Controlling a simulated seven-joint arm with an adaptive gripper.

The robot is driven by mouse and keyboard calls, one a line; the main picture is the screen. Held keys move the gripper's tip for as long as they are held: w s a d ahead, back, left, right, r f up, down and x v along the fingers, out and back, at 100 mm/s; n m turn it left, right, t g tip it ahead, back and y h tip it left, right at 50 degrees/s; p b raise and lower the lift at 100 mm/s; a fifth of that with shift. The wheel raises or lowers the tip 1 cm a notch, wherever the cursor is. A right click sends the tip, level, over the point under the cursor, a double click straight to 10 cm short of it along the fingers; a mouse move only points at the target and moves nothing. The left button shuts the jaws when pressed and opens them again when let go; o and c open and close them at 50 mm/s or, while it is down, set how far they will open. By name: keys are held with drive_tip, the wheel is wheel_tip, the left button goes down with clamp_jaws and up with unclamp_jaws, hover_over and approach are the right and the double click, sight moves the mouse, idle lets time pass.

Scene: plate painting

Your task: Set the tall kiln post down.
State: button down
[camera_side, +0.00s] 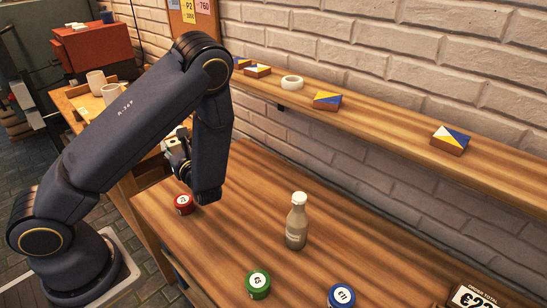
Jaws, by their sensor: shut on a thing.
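My gripper (180,158) is at the far left end of the wooden worktable (240,192), above its surface and partly hidden behind my own arm. It is shut on a small pale piece (172,146), which I take to be the tall kiln post. Most of that piece is hidden, so its full length and tilt cannot be told. I cannot see whether its lower end touches anything.
A red paint pot (184,204) stands just below my gripper in the picture. A bottle (297,222) stands mid-table, with green (258,284) and blue (341,297) pots in front. A wall shelf (385,122) holds painted tiles. Pale cups (96,82) stand at left.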

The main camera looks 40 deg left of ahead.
drive_tip(key=s+d+m+t+h, duration=0.1)
drive_tip(key=s+d+m+t, duration=0.15)
drive_tip(key=d, duration=1.35)
drive_tip(key=shift+t, duration=0.55)
drive_tip(key=shift+w+a+f, duration=0.25)
drive_tip(key=shift+w+f, duration=1.75)
drive_tip(key=shift+w, duration=0.3)
drive_tip(key=shift+w+a+f, duration=0.2)
drive_tip(key=shift+w+f, duration=1.85)
drive_tip(key=shift+w, duration=0.25)
drive_tip(key=shift+w+a+f, duration=0.25)
drive_tip(key=shift+w+f, duration=1.75)
drive_tip(key=shift+w, duration=0.3)
drive_tip(key=shift+f, duration=0.15)
drive_tip(key=c, duration=0.7)
unclamp_jaws()
drive_tip(key=shift+c, duration=0.2)
